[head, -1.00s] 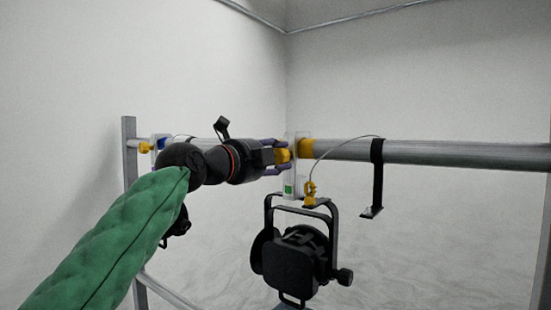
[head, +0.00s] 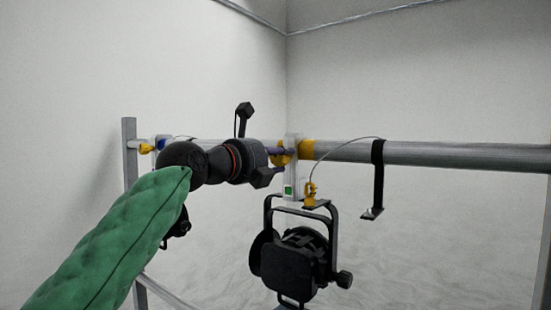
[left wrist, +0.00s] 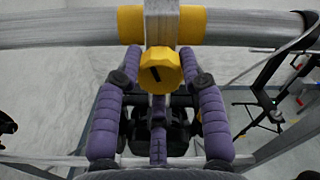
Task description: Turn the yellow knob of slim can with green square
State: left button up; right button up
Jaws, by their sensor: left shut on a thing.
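The slim can (head: 292,262) hangs under the rail from a clamp with a green square (head: 288,190). The yellow knob (head: 281,158) is on the left side of that clamp, partly hidden by my gripper in the head view. In the left wrist view the gripper (left wrist: 160,80) is shut on the knob. My right gripper is not in view.
The metal rail (head: 430,153) runs across to the right, with a yellow band (head: 307,149) by the clamp. A safety cable (head: 335,147) and a black strap (head: 376,180) hang from it. Another clamp with a yellow knob (head: 146,148) is at the left.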

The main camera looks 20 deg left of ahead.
pick_arm(q)
jog(key=shift+s+r, duration=0.1)
jog(key=shift+r, duration=0.1)
dwell(0.4)
jog(key=o, duration=1.1)
jog(key=shift+o, duration=0.3)
jog(key=shift+d, duration=0.1)
jog(key=shift+f, duration=0.15)
jog(key=v, duration=1.2)
